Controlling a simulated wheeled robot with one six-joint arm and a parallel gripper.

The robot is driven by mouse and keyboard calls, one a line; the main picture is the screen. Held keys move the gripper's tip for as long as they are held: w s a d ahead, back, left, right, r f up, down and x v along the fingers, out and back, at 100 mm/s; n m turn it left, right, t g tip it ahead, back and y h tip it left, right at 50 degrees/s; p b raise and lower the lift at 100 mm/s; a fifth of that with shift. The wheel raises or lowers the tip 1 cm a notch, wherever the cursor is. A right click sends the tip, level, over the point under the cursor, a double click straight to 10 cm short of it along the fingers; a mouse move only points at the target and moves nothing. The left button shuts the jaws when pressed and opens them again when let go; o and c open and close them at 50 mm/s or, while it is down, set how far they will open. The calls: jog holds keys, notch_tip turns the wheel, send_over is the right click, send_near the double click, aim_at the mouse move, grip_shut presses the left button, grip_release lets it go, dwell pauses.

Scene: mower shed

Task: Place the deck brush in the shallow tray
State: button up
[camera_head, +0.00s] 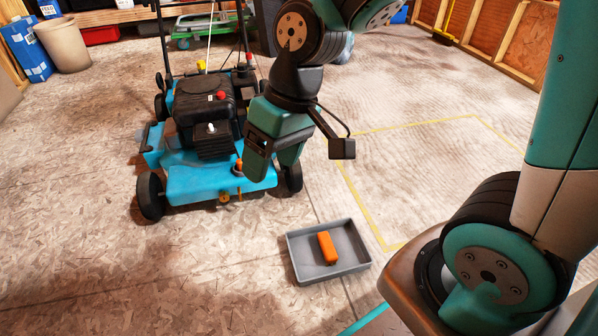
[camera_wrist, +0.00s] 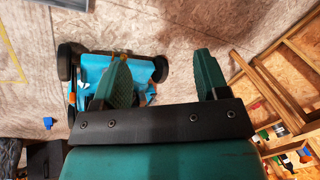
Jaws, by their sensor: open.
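An orange block-shaped object (camera_head: 327,248), which appears to be the deck brush, lies inside the shallow grey tray (camera_head: 357,268), near its middle. Bristles cannot be made out. The tray sits on the floor in front of the mower, to its right. My gripper (camera_head: 272,165) hangs in front of the blue mower deck, above and to the left of the tray in the head view. In the wrist view my gripper (camera_wrist: 162,65) has its two green fingers wide apart with nothing between them.
The blue push mower (camera_head: 215,180) stands close behind my gripper. A yellow floor outline (camera_head: 368,212) lies to the tray's right. A beige bin (camera_head: 63,45) and blue box (camera_head: 25,48) stand far left. Wooden shelving (camera_wrist: 285,85) shows right in the wrist view. Floor around the tray is clear.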

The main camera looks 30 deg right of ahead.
jog(key=s+a+r+n, duration=0.1)
jog(key=s+r+n, duration=0.2)
jog(key=s, duration=0.7)
notch_tip(320, 180, up, 3)
jog(key=shift+a+f, duration=0.15)
jog(key=shift+a, duration=0.15)
jog(key=shift+s, duration=0.1)
